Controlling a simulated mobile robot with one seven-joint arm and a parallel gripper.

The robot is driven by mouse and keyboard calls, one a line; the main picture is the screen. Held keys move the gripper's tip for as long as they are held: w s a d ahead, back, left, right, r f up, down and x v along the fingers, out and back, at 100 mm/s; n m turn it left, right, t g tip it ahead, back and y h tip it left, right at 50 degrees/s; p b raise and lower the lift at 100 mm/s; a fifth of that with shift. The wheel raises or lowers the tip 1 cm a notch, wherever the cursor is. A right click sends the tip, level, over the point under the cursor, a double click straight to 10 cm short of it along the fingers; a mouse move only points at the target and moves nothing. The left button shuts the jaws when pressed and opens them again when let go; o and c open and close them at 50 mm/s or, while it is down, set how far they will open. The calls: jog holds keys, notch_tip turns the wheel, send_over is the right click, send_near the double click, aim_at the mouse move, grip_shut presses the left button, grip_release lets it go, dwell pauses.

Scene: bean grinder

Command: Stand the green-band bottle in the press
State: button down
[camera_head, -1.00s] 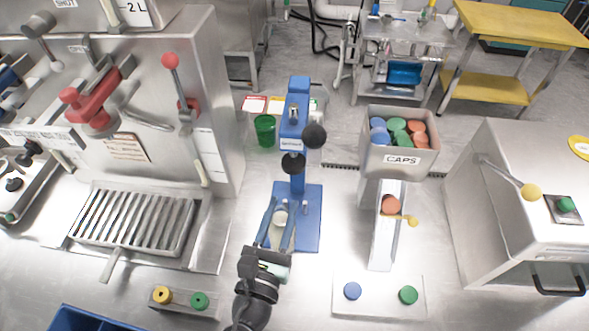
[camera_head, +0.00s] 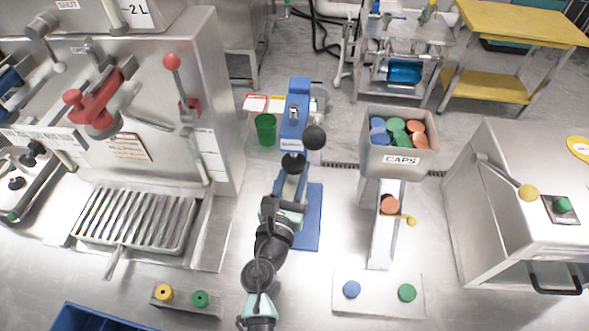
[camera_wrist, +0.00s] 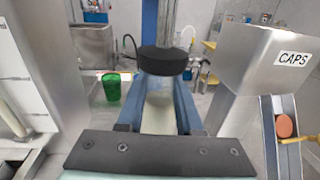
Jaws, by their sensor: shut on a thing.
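The blue press (camera_head: 297,125) stands at the middle of the bench, with a black ram head (camera_wrist: 164,61) above its blue base (camera_head: 309,225). My gripper (camera_head: 288,187) reaches into the press under the ram. In the wrist view my gripper (camera_wrist: 158,112) has its two blue fingers either side of a pale bottle (camera_wrist: 158,108) and is shut on it. The black ram head hides the bottle's upper part. No green band shows on the bottle, and I cannot tell whether it touches the press base.
A caps bin (camera_head: 399,140) with a chute (camera_head: 386,230) stands right of the press. A grooved tray (camera_head: 134,219) and a steel machine (camera_head: 150,90) are on the left. Button plates (camera_head: 378,297) lie in front.

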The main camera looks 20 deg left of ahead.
jog(key=shift+f+b, duration=0.65)
jog(key=shift+f, duration=0.05)
jog(key=shift+r, duration=0.1)
jog(key=shift+c, duration=2.2)
grip_release()
jog(key=shift+r, duration=0.1)
jog(key=shift+r+p, duration=0.3)
jog(key=shift+p, duration=0.15)
jog(key=shift+r+p, duration=0.55)
jog(key=s+d+b, duration=0.1)
jog(key=s+b, duration=0.1)
jog(key=s, duration=1)
jog(key=shift+d+f, duration=0.35)
